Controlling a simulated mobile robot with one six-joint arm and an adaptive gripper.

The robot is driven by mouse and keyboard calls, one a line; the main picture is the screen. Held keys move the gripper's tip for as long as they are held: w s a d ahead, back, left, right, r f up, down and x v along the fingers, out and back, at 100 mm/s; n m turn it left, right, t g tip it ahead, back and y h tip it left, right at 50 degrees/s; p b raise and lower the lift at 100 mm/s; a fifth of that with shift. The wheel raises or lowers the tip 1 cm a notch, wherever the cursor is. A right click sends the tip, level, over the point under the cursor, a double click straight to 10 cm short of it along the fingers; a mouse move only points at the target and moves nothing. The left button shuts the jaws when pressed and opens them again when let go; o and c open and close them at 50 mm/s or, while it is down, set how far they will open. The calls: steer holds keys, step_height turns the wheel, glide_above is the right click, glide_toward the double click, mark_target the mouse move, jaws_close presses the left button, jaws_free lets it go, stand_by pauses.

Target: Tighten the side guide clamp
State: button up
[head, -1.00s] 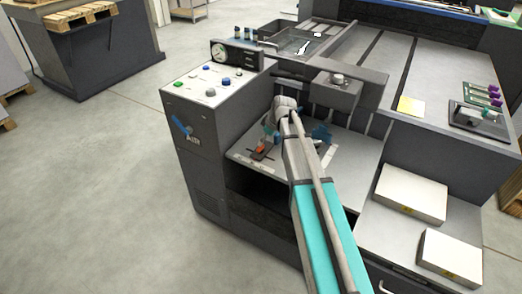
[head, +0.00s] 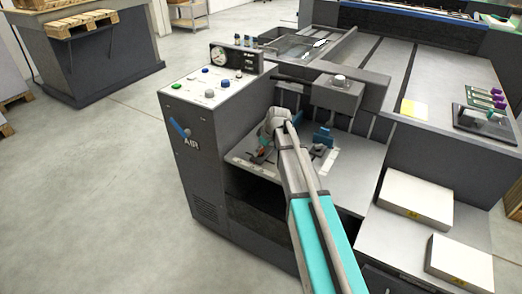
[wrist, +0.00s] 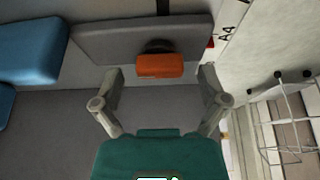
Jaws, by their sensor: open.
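The side guide clamp shows in the wrist view as an orange handle (wrist: 160,66) on a dark round base, set on a grey plate (wrist: 100,42). My gripper (wrist: 162,75) is open, with one finger on either side of the orange handle and visible gaps on both sides. Nothing is held. I cannot tell how far above the handle the fingertips are. In the head view my arm reaches over the feed shelf (head: 338,180), and my wrist and gripper largely hide the clamp. Only a small orange patch shows there.
A blue part (head: 322,137) stands right of my wrist and a blue block (wrist: 30,48) lies left in the wrist view. A control panel box (head: 205,92) is left of the shelf. Two white paper stacks (head: 415,200) lie at right. A grey overhead housing (head: 338,92) is behind.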

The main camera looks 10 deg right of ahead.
steer(key=c, duration=1.1)
steer(key=shift+c, duration=0.2)
steer(key=shift+m, duration=0.4)
steer(key=m+t+h, duration=0.1)
steer(key=m, duration=0.2)
steer(key=shift+s, duration=0.1)
steer(key=m+h, duration=0.1)
steer(key=m, duration=0.4)
steer(key=shift+a+t+h, duration=0.1)
steer(key=shift+t+h, duration=0.2)
steer(key=shift+h, duration=0.1)
